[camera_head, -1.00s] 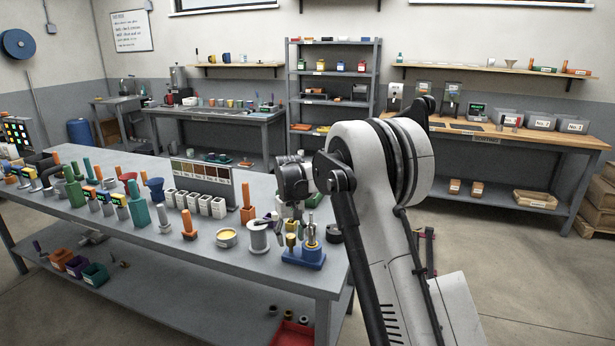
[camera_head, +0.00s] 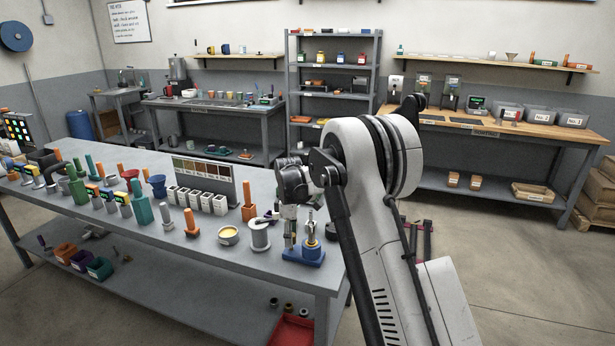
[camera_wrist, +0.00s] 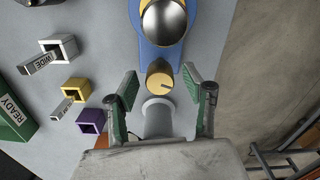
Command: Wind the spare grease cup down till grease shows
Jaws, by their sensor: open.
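In the wrist view a blue base (camera_wrist: 147,53) carries a small brass cap (camera_wrist: 159,78) with a dark line on its top, a larger steel dome in a brass ring (camera_wrist: 165,20), and a pale grey cylinder (camera_wrist: 157,115) nearer my palm. I cannot tell for certain which is the spare grease cup; no grease is visible. My gripper (camera_wrist: 160,82) is open, its green-padded fingers on either side of the brass cap, with gaps showing. In the head view the blue base (camera_head: 304,254) sits near the bench's right end, and my gripper (camera_head: 290,236) is over its left part.
A spool (camera_head: 260,238) and a tin of yellow contents (camera_head: 228,236) stand left of the base. In the wrist view silver (camera_wrist: 62,46), yellow (camera_wrist: 77,89) and purple (camera_wrist: 91,121) square holders lie left. The bench edge (camera_wrist: 228,60) runs close on the right.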

